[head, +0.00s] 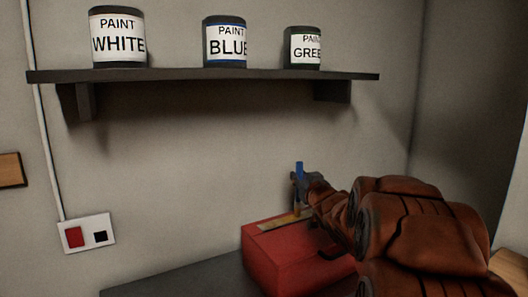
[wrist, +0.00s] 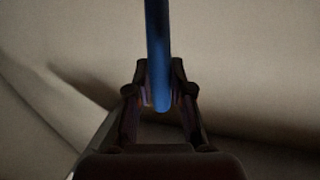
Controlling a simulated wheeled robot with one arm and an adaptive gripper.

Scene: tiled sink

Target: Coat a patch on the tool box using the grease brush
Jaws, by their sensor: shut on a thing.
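The red tool box (head: 285,262) sits on a dark surface at the lower middle of the head view. A yellowish patch (head: 275,224) lies along its top. My gripper (head: 299,181) is above the tool box, shut on the grease brush (head: 299,168), whose blue handle stands roughly upright. The brush's lower end hangs over the patch; I cannot tell whether it touches. In the wrist view the blue handle of the brush (wrist: 158,45) passes between the fingers of my gripper (wrist: 160,95). My arm hides the right part of the box.
A dark shelf (head: 200,76) on the wall above holds white (head: 118,40), blue (head: 225,42) and green (head: 303,47) paint cans. A switch plate (head: 87,233) is on the wall at left. The dark bench top (head: 185,281) left of the box is clear.

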